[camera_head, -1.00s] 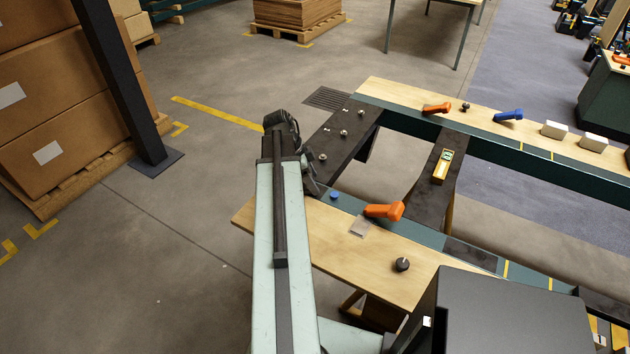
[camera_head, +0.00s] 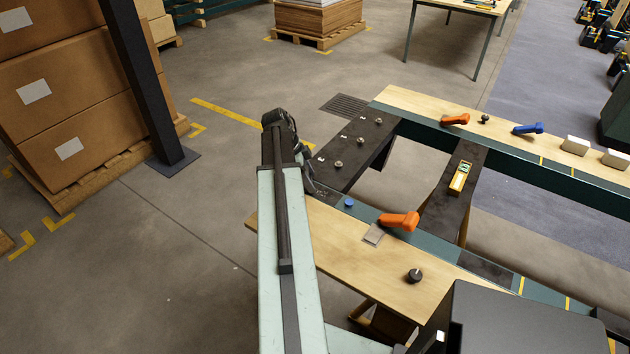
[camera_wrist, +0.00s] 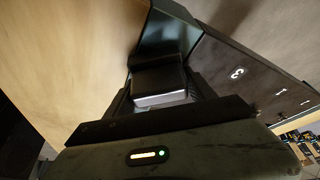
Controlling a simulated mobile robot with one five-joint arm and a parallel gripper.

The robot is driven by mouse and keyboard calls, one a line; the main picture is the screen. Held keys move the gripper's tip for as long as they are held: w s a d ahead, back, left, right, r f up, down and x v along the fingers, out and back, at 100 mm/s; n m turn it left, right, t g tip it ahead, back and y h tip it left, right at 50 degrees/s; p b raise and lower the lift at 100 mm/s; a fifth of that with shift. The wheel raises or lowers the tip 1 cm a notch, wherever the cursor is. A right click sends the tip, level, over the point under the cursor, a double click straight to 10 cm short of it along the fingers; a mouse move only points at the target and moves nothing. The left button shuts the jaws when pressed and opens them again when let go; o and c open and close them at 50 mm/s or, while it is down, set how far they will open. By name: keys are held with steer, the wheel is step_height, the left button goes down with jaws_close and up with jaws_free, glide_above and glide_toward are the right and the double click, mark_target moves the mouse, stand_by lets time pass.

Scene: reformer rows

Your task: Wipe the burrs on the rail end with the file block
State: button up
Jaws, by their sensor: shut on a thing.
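My gripper (camera_head: 309,182) is at the near left end of the bench frame, mostly hidden behind my arm in the head view. In the wrist view, my gripper (camera_wrist: 162,88) is shut on the file block (camera_wrist: 158,80), a dark block with a pale grey lower edge. The teal rail (camera_wrist: 170,35) lies just beyond the block there; I cannot tell whether they touch. In the head view, the teal near rail (camera_head: 365,213) has a dark speckled patch (camera_head: 323,191) beside my gripper. Single burrs are too small to make out.
A blue knob (camera_head: 349,203) and an orange handle (camera_head: 399,221) sit along the near rail. A dark crossbar (camera_head: 352,155) with several studs joins the rails. A black knob (camera_head: 415,275) stands on the wooden board (camera_head: 375,270).

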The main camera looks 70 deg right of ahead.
steer(key=shift+r, duration=0.1)
step_height(320, 180, up, 6)
steer(key=p, duration=0.6)
step_height(320, 180, up, 3)
steer(key=p, duration=0.3)
steer(key=shift+r, duration=0.1)
steer(key=shift+f, duration=0.2)
